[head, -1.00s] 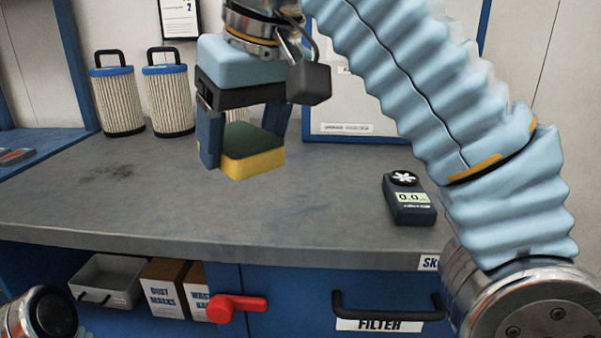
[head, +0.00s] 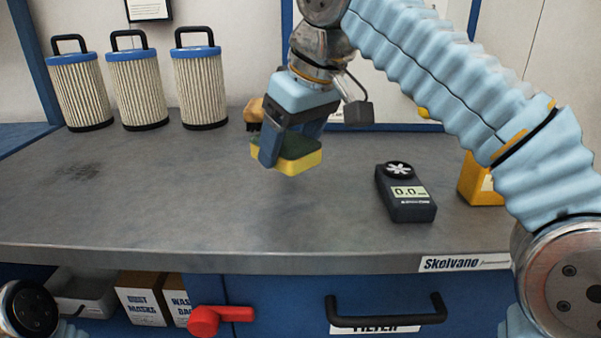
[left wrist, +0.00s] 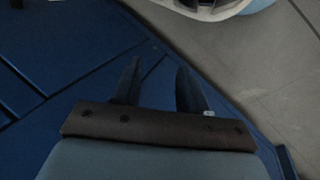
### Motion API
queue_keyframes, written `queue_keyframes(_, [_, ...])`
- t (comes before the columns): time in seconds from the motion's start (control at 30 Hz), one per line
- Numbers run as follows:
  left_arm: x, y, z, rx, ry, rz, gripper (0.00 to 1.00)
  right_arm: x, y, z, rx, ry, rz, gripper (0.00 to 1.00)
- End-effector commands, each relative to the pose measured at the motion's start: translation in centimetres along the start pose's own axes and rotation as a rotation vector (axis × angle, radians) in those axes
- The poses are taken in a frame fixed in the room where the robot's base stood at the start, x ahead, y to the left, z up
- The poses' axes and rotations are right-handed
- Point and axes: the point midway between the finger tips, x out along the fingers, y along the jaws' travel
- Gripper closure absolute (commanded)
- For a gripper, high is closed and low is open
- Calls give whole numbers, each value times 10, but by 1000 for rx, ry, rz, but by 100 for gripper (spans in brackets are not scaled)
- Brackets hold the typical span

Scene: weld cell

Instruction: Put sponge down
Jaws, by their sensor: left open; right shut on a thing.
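The sponge (head: 292,158) is yellow with a dark green top. My right gripper (head: 285,148) is shut on it in the head view and holds it over the grey worktop (head: 140,215). Whether the sponge touches the worktop is hard to tell; it seems a little above it. The gripper's fingers hide part of the sponge. My left gripper (left wrist: 155,85) shows in the left wrist view, open and empty, in front of blue panels. In the head view only a part of my left arm shows at the lower left corner.
Several pleated filters (head: 137,88) stand at the back left. A tan object (head: 254,111) is partly hidden behind my right gripper. A meter (head: 405,192) reading 0.0 and a yellow box (head: 480,182) stand at the right. A red handle (head: 218,318) sticks out below the edge. The worktop's left and middle are clear.

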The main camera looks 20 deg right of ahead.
Motion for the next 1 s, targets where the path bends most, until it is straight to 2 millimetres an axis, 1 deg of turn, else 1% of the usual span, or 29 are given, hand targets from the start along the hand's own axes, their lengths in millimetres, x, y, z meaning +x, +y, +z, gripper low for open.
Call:
queue_keyframes(0.03, [6, -3, 0, -1, 0, -1, 57, 10, 6, 4, 2, -2, 0, 53])
queue_keyframes(0.23, [9, -4, 0, -2, 0, -1, 57, 22, 18, 8, 0, -1, 0, 53])
queue_keyframes(0.3, [12, -6, 0, -2, 1, -1, 57, 30, 24, 11, 2, -1, 1, 53])
queue_keyframes(0.4, [20, -9, 0, -3, 1, -2, 57, 47, 23, 18, -1, -3, 0, 53])
queue_keyframes(0.47, [21, -9, 0, -3, 2, -2, 57, 53, 23, 20, -1, -1, -1, 53])
queue_keyframes(0.87, [22, -10, 0, -4, 2, -3, 57, 58, 23, 22, -1, -1, 0, 53])
queue_keyframes(0.9, [21, -10, 0, -4, 2, -3, 57, 58, 23, 22, -1, -1, 0, 24])
queue_keyframes(1.0, [21, -10, 0, -4, 2, -3, 57, 58, 23, 22, -1, -1, 0, 9])
